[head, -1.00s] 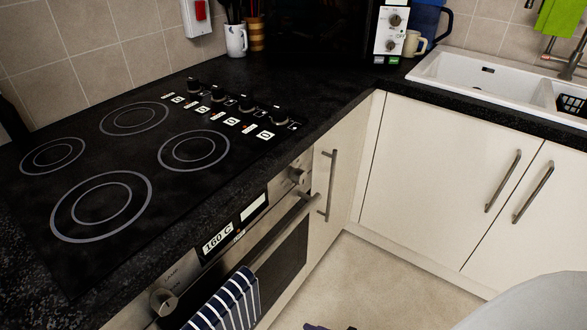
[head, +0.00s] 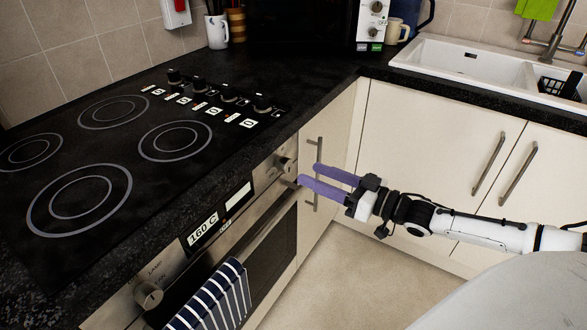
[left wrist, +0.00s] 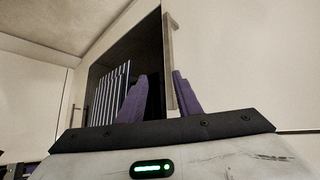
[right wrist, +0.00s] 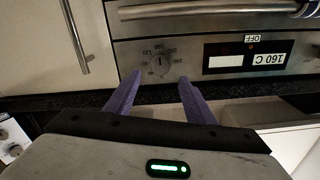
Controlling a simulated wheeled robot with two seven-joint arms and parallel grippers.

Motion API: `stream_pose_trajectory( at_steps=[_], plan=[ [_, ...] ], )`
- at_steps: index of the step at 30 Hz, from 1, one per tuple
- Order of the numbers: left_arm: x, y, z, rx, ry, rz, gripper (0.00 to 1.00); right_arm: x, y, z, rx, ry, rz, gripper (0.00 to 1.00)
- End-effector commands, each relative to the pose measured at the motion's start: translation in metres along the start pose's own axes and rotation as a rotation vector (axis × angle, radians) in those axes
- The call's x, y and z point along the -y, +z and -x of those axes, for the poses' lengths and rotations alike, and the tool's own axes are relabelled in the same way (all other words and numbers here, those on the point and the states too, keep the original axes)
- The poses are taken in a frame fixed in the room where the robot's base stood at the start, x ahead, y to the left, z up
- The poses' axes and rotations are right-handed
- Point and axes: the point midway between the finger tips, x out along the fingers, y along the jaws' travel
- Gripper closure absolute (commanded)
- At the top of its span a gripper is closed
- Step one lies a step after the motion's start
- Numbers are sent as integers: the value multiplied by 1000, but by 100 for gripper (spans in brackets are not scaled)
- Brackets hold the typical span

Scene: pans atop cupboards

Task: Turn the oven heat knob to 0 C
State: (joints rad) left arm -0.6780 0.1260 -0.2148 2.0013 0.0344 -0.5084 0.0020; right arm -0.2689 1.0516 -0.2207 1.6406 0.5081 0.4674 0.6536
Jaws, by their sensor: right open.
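The oven heat knob (head: 287,165) is a round metal knob on the steel front panel. In the right wrist view the knob (right wrist: 162,63), ringed by temperature numbers, appears upside down, just beyond and between the fingertips. The display (head: 202,231) reads 160 C; it also shows in the right wrist view (right wrist: 268,58). My right gripper (head: 308,174) is open with purple fingers pointing at the knob, close in front and apart from it. In the right wrist view, my right gripper (right wrist: 160,75) is empty. My left gripper (left wrist: 160,73) shows a gap between its fingers, near a vertical-looking bar handle.
A second knob (head: 149,294) sits at the panel's near end. The oven handle (head: 255,235) carries a striped towel (head: 213,297). A cupboard handle (head: 317,174) stands right behind the right fingers. The black hob (head: 110,150) lies above; the floor in front is clear.

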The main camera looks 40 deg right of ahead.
Motion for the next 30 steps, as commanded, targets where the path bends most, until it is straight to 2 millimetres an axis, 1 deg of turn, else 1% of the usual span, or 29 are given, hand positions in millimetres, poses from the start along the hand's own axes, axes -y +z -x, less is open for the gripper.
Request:
stream_pose_trajectory(
  at_steps=[1,6,12,18,27,29,30],
  plan=[
    [0,1,-2,-3,1,0,69,0,0,-9,-5,-1,1,51],
    [-1,3,-5,-4,3,1,69,0,0,-35,-3,0,1,51],
    [-2,10,-6,5,5,5,69,0,1,-57,-1,1,0,51],
    [-2,15,-5,12,6,7,69,0,1,-68,2,0,1,51],
    [-2,16,-5,14,6,6,69,0,1,-69,3,0,1,51],
    [-2,15,-5,14,6,5,69,0,1,-69,3,0,0,61],
    [-2,15,-5,14,6,5,69,0,1,-69,3,0,1,68]
  ],
)
